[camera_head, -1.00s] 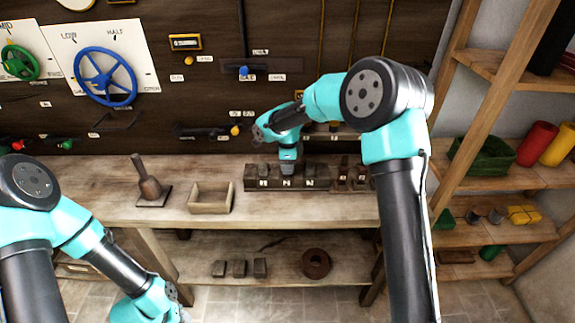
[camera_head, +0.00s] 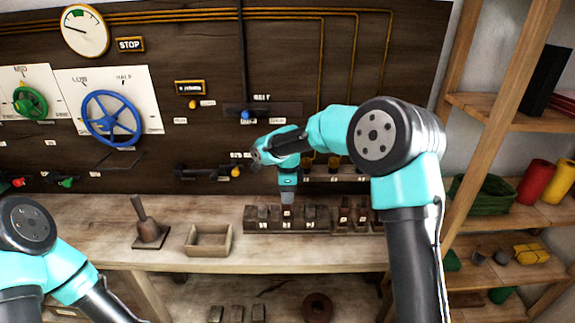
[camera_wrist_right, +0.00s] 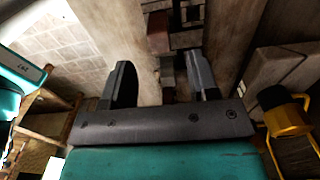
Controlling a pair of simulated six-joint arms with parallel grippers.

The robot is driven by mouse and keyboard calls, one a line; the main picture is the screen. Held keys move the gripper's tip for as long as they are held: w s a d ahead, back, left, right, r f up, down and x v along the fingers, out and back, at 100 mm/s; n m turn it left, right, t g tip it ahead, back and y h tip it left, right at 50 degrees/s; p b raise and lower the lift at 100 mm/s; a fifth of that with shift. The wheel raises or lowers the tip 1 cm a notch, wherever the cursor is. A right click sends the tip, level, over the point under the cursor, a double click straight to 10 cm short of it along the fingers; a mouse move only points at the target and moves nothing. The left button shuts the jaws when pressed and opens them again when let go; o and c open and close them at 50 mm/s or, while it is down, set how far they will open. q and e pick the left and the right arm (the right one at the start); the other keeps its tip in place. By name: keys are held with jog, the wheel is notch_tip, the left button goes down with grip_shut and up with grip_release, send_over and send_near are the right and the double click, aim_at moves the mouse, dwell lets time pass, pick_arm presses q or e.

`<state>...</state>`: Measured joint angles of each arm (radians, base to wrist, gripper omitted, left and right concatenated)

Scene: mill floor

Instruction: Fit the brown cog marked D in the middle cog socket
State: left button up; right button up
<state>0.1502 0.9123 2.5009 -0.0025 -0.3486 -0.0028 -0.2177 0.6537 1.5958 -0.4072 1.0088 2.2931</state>
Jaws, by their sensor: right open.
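My right gripper (camera_head: 287,197) points down just above the middle of a dark socket block (camera_head: 250,226) on the bench. In the right wrist view its two fingers (camera_wrist_right: 161,80) are apart. A small brown piece (camera_wrist_right: 167,68) shows between and beyond the fingers, apart from them. In the head view a brown piece (camera_head: 287,211) stands at the middle socket under the fingertips; I cannot read a D on it or tell how deep it sits. My left arm is at the lower left, its gripper out of frame.
Reddish-brown pieces (camera_head: 345,214) stand in a rack right of the socket block. An open wooden box (camera_head: 208,240) and a dark plunger-like tool (camera_head: 149,232) stand to the left. A wall panel with wheels and levers is behind; shelves (camera_head: 490,198) stand at the right.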

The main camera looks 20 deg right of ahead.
notch_tip(320, 180, up, 11)
dwell(0.3)
